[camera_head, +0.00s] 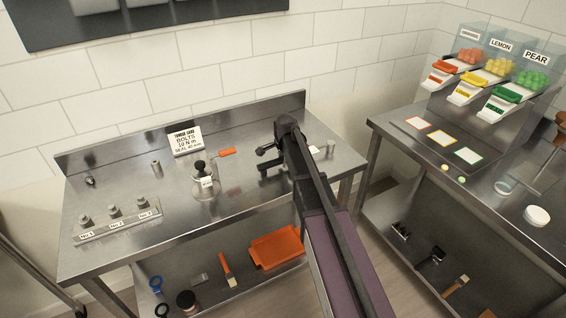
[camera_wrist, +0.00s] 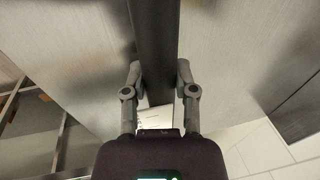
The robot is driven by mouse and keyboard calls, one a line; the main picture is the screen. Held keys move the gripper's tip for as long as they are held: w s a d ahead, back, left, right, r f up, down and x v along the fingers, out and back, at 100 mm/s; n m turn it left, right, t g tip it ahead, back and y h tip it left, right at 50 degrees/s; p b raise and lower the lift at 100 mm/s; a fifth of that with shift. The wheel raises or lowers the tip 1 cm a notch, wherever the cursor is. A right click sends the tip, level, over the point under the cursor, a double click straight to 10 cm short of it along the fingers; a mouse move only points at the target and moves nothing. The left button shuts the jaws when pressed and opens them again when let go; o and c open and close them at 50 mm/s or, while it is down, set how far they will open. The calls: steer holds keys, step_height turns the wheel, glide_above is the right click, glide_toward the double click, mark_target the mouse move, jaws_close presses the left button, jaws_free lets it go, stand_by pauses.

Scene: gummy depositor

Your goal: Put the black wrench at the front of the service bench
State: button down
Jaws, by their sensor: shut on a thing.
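The service bench (camera_head: 236,207) is the steel table at the left in the head view. My gripper (camera_wrist: 160,80) is shut on a long dark bar, the black wrench (camera_wrist: 153,35), which runs from between the fingers to the top edge of the wrist view. In the head view my arm reaches over the right part of the bench, and dark parts show at its end there. I cannot tell the wrench from my gripper in that view. Whether the wrench touches the bench is unclear.
On the bench are a torque card (camera_head: 185,141), a glass flask (camera_head: 206,186), a labelled rack (camera_head: 118,226) and an orange-handled tool (camera_head: 226,152). The lower shelf holds an orange tray (camera_head: 276,248) and a brush (camera_head: 228,270). The bench's front middle is clear.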

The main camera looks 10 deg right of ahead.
steer(key=shift+c, duration=2)
jaws_free()
steer(key=shift+r, duration=0.1)
steer(key=p+v, duration=1.1)
steer(key=v, duration=0.1)
steer(key=shift+p, duration=0.4)
